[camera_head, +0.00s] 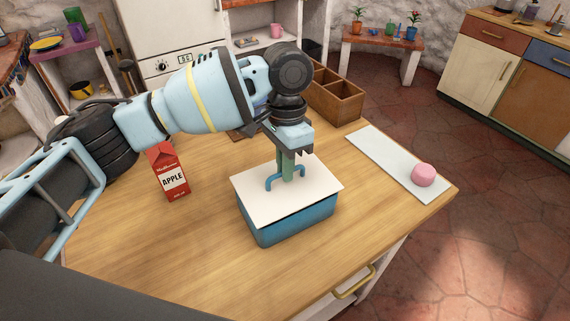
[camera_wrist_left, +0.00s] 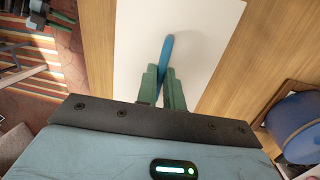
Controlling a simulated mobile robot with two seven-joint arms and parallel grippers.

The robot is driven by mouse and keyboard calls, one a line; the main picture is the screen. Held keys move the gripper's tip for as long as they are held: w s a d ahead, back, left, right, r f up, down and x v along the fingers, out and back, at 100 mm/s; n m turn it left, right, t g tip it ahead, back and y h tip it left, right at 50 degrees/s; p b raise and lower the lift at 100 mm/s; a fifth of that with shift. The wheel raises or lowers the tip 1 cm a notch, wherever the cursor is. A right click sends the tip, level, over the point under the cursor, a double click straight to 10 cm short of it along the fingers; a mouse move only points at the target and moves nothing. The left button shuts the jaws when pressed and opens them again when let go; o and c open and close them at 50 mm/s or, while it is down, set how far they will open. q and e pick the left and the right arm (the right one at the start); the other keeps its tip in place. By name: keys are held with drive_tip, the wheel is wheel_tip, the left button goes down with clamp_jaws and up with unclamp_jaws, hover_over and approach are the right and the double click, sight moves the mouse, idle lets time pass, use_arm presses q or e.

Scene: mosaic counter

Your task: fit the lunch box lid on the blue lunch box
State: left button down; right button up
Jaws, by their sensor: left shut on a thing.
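The lunch box lid (camera_head: 245,190) is a flat white panel with a blue bar handle (camera_head: 271,184). It lies over the blue lunch box (camera_head: 295,225) on the wooden table. A dark gap shows under its front edge, so I cannot tell whether it is seated. My left gripper (camera_head: 288,178) points down from above, shut on the handle. In the left wrist view, its green fingers (camera_wrist_left: 161,88) clasp the handle (camera_wrist_left: 167,50) over the white lid (camera_wrist_left: 207,40). What seems to be my right gripper (camera_wrist_left: 62,18) shows at the upper left there; its opening is unclear.
A red apple juice carton (camera_head: 169,172) stands left of the box. A pale board (camera_head: 385,150) with a pink round object (camera_head: 423,175) lies at the right. A wooden compartment crate (camera_head: 337,99) stands behind. The table (camera_head: 185,240) is clear in front and left of the box.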

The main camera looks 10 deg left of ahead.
use_arm(q)
drive_tip(key=shift+f, duration=0.55)
idle(0.7)
drive_tip(key=c, duration=1.5)
unclamp_jaws()
drive_tip(key=shift+o, duration=0.2)
wheel_tip(320, 180, up, 8)
drive_tip(key=w, duration=0.1)
drive_tip(key=shift+w+f, duration=0.15)
drive_tip(key=shift+f, duration=0.05)
drive_tip(key=shift+a, duration=0.1)
